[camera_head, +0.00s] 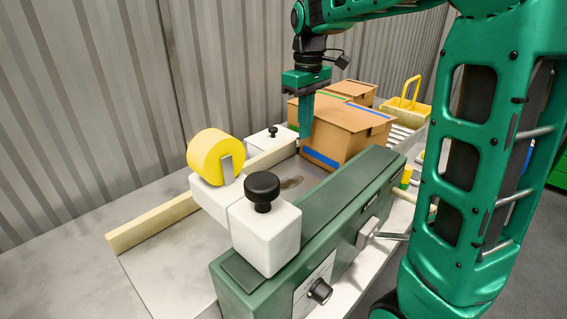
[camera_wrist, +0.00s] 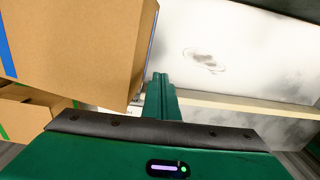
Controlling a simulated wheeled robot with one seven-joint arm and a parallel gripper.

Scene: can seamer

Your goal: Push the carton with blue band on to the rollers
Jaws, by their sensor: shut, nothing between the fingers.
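The carton with the blue band (camera_head: 349,131) stands upright on the pale machine bed beyond the green side housing. Blue strips show low on its near face and on its top. My gripper (camera_head: 306,132) points down, shut and empty, at the carton's near left corner. In the wrist view, the carton (camera_wrist: 85,45) fills the upper left and my shut fingers (camera_wrist: 159,82) are just right of its edge. I cannot tell whether they touch it. Part of the rollers (camera_head: 402,133) shows to the right of and behind the carton.
Another carton (camera_head: 352,89) stands behind the blue-banded one, and a green strip shows beside it. A yellow basket (camera_head: 404,107) is at the back right. A yellow tape roll (camera_head: 215,157) and a white block with a black knob (camera_head: 262,192) stand nearer. A corrugated wall is left.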

